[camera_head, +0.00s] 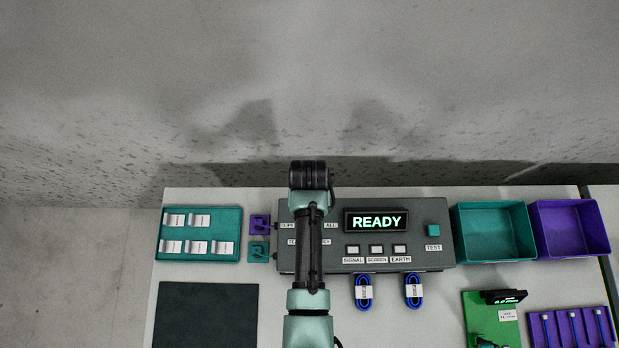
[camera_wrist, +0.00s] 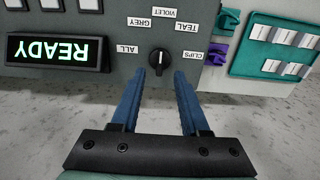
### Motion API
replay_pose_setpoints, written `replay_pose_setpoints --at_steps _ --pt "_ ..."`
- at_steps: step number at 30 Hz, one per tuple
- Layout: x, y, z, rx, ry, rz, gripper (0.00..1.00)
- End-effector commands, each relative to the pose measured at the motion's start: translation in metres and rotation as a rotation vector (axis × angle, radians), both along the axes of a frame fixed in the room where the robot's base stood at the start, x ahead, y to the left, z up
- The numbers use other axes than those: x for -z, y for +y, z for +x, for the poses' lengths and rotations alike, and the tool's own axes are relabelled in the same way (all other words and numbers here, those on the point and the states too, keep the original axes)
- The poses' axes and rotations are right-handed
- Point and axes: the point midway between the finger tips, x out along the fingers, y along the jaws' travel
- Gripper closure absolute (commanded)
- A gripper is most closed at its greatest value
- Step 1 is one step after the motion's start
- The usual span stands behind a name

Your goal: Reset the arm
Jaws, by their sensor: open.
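My arm (camera_head: 309,240) reaches up over the left part of the grey test box (camera_head: 440,213) in the head view and hides part of its front. My gripper (camera_wrist: 160,74) shows in the wrist view with its two blue fingers apart and nothing between them. Beyond the fingertips is a black selector knob (camera_wrist: 159,57), with labels ALL, GREY, VIOLET, TEAL and CLIPS around it. I cannot tell whether the fingers touch the knob. The gripper itself is hidden in the head view.
The display (camera_head: 376,221) reads READY. Two blue cable coils (camera_head: 363,292) lie before the box. A teal bin (camera_head: 488,255) and a purple bin (camera_head: 570,252) stand right. A teal tray (camera_head: 228,258) with white pieces and a dark mat (camera_head: 206,315) lie left. A wall rises behind.

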Motion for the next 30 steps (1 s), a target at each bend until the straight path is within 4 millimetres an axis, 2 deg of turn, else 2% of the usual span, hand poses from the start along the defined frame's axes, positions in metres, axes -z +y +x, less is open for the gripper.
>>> replay_pose_setpoints --at_steps 2,21,23,26,29,30 --pt "-0.008 0.000 0.000 0.000 0.000 0.000 0.55" --pt "-0.006 0.000 0.000 0.000 0.000 0.000 0.55" --pt "-0.018 0.001 0.015 0.001 -0.046 0.001 0.55" --pt "-0.052 0.002 0.053 0.002 -0.175 0.004 0.55" --pt "-0.107 0.003 0.101 0.003 -0.360 0.007 0.55" --pt "-0.133 0.003 0.119 0.005 -0.439 0.006 0.55"
